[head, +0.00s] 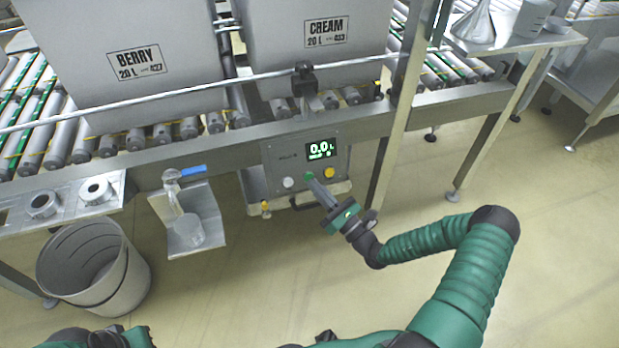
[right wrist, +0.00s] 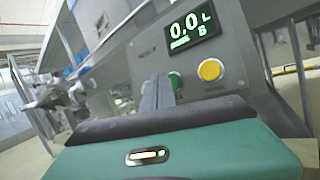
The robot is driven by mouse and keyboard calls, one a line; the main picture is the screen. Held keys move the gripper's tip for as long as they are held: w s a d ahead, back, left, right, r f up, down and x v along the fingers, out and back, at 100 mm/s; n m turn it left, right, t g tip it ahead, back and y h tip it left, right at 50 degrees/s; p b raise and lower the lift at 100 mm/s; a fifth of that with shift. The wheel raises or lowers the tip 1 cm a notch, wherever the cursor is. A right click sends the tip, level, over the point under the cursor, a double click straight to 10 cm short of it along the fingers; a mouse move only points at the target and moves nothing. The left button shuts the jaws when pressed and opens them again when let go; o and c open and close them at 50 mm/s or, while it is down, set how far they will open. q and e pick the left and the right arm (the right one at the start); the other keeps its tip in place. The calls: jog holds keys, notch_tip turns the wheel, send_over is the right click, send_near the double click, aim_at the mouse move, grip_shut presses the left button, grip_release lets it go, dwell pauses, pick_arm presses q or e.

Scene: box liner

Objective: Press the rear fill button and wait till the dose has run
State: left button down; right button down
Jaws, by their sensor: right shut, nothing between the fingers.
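A grey control panel (head: 270,160) on the conveyor frame carries a display (head: 320,149) reading 0.0 L with a smaller green line below. Under it are a white button (head: 288,183), a green button (right wrist: 175,80) and a yellow button (head: 329,172). The right wrist view also shows the yellow button (right wrist: 211,70). No label tells which is the rear one. My right gripper (head: 311,178) is shut and empty, its fingertips at the green button and partly hiding it; contact is unclear. Part of my left arm (head: 105,338) shows at the bottom edge; its jaws are unclear.
A BERRY box (head: 130,35) and a CREAM box (head: 320,30) stand on the roller conveyor. A tap with a blue handle (head: 192,170) hangs above a clear jug (head: 188,230) on a tray. A grey bin (head: 95,265) stands at left. Floor at right is clear.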

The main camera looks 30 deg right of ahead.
jog(key=shift+w, duration=0.1)
jog(key=shift+w+p, duration=0.25)
jog(key=shift+p, duration=0.05)
jog(key=shift+w+d+f, duration=0.15)
jog(key=shift+w+f, duration=0.05)
jog(key=shift+w, duration=0.15)
dwell(1.2)
jog(key=shift+s+a+r+p, duration=0.2)
jog(key=shift+s+r+p, duration=0.05)
jog(key=shift+s+p, duration=0.55)
jog(key=shift+w, duration=0.1)
